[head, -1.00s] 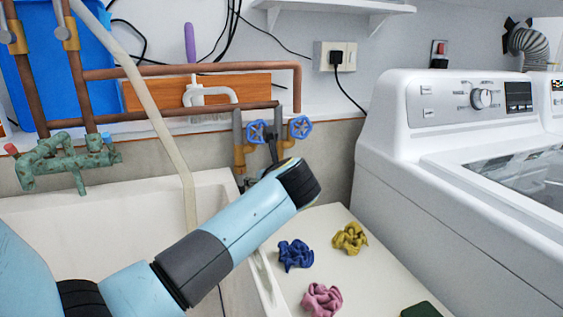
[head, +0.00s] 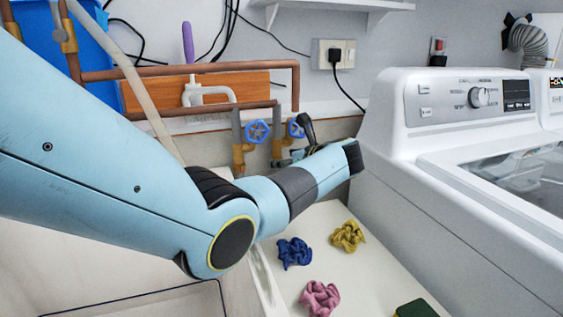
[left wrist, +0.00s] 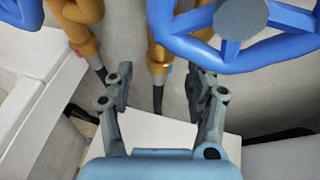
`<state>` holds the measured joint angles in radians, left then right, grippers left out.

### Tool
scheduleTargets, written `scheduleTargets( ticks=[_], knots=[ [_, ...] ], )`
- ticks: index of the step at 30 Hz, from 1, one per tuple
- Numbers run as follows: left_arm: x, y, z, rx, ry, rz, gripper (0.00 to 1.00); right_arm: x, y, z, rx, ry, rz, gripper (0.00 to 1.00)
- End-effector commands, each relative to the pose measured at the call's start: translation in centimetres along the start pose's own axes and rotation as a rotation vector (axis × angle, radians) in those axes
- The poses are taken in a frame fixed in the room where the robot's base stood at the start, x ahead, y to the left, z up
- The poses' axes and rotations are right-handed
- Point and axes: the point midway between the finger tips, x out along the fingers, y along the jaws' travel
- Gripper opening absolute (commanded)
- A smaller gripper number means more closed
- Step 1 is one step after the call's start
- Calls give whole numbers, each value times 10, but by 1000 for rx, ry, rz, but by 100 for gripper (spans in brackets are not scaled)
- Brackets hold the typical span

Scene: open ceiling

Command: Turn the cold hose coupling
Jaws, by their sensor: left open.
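Two blue handwheels, the left one (head: 257,131) and the right one (head: 296,128), sit on brass valves below the copper pipes in the head view. In the left wrist view a blue handwheel (left wrist: 240,40) looms close at the top right. Below the brass valve (left wrist: 158,45), beside a small blue mark, a dark hose end (left wrist: 158,96) hangs down. My left gripper (left wrist: 160,80) is open, its fingers on either side of this hose end in the picture; contact is not visible. In the head view my left gripper (head: 303,140) is partly hidden near the right handwheel. My right gripper is out of view.
A second brass valve (left wrist: 82,25) with a red mark and dark hose end is at the left in the wrist view. The washing machine (head: 400,170) stands close on the right. Blue, yellow and pink cloths lie on the white surface (head: 345,285) below my arm.

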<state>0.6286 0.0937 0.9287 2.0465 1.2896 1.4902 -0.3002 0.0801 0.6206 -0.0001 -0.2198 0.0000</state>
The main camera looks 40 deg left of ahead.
Motion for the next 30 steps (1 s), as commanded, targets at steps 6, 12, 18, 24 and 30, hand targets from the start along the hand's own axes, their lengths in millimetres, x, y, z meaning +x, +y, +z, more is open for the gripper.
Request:
scheduleTargets(
  ticks=[6,12,18,24,30],
  knots=[
    [22,0,0,0,0,0,56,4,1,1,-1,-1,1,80],
    [24,0,0,-1,1,-1,56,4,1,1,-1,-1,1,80],
    [24,0,0,0,0,-1,42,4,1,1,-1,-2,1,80],
    [24,0,0,0,1,-1,16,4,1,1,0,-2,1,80],
    [24,0,0,1,1,-2,1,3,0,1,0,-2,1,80]
  ],
)
